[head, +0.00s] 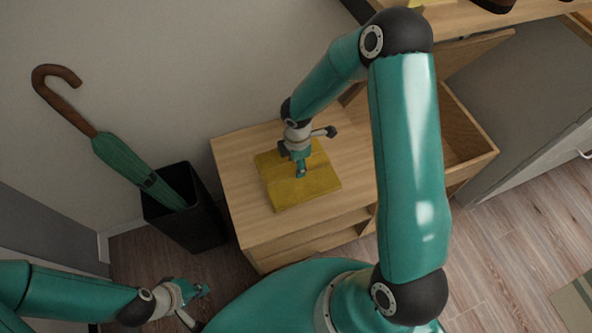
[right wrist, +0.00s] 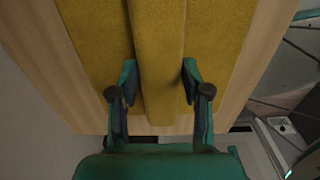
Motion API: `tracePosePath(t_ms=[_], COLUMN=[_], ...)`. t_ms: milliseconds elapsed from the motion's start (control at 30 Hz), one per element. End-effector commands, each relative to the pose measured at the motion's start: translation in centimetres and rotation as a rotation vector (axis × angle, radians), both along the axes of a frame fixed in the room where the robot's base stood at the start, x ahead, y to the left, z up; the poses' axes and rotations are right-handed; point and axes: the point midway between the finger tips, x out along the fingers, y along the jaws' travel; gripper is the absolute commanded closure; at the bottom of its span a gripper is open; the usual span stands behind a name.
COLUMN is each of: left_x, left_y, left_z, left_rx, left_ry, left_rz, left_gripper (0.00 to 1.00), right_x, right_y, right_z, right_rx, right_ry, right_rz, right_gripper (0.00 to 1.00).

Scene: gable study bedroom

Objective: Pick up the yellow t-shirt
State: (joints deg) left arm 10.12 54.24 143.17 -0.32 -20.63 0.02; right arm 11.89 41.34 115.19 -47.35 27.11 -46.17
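The yellow t-shirt (head: 316,184) lies folded on top of the low wooden cabinet. It also shows in the right wrist view (right wrist: 95,35), with a raised strip down its middle. My right gripper (head: 301,173) points down at the shirt's middle. In the right wrist view its fingers (right wrist: 160,78) stand on both sides of the raised strip, and their tips meet its edges. The shirt still lies flat on the top. My left gripper (head: 197,304) is at the lower left, away from the shirt and low in the picture; its finger opening is unclear.
The wooden cabinet (head: 238,172) stands against the wall, with an open compartment (head: 462,130) at its right. A black bin (head: 185,231) holding a green umbrella (head: 125,163) stands left of it. A wooden desk edge (head: 465,18) is at upper right. Wood floor (head: 500,265) shows lower right.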

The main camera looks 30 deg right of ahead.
Motion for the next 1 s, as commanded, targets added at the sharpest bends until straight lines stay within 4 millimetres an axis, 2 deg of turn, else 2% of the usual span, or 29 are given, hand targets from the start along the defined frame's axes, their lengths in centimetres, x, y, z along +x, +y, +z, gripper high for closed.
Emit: tracePosePath(t_ms=[33, 200, 467, 667, 867, 1000], left_x=[0.0, 0.0, 0.0, 0.0, 0.0, 0.0], left_y=[0.0, 0.0, 0.0, 0.0, 0.0, 0.0], left_z=[0.0, 0.0, 0.0, 0.4, 1.4, 2.4], left_rx=[0.0, 0.0, 0.0, 0.0, 0.0, 0.0], left_ry=[0.0, 0.0, 0.0, 0.0, 0.0, 0.0], left_rz=[0.0, 0.0, 0.0, 0.0, 0.0, 0.0], left_gripper=[1.0, 1.0, 1.0, 1.0, 1.0, 1.0], right_x=[0.0, 0.0, 0.0, 0.1, 0.1, 0.2], right_y=[0.0, 0.0, 0.0, 0.0, 0.0, 0.0], right_z=[0.0, 0.0, 0.1, 1.2, 4.1, 7.5], right_rx=[0.0, 0.0, 0.0, -0.002, -0.002, -0.002], right_ry=[0.0, 0.0, -0.001, -0.003, -0.004, -0.007], right_rz=[0.0, 0.0, 0.0, 0.001, 0.001, 0.001], right_gripper=[0.66, 0.92, 0.93, 0.93, 0.93, 0.93])
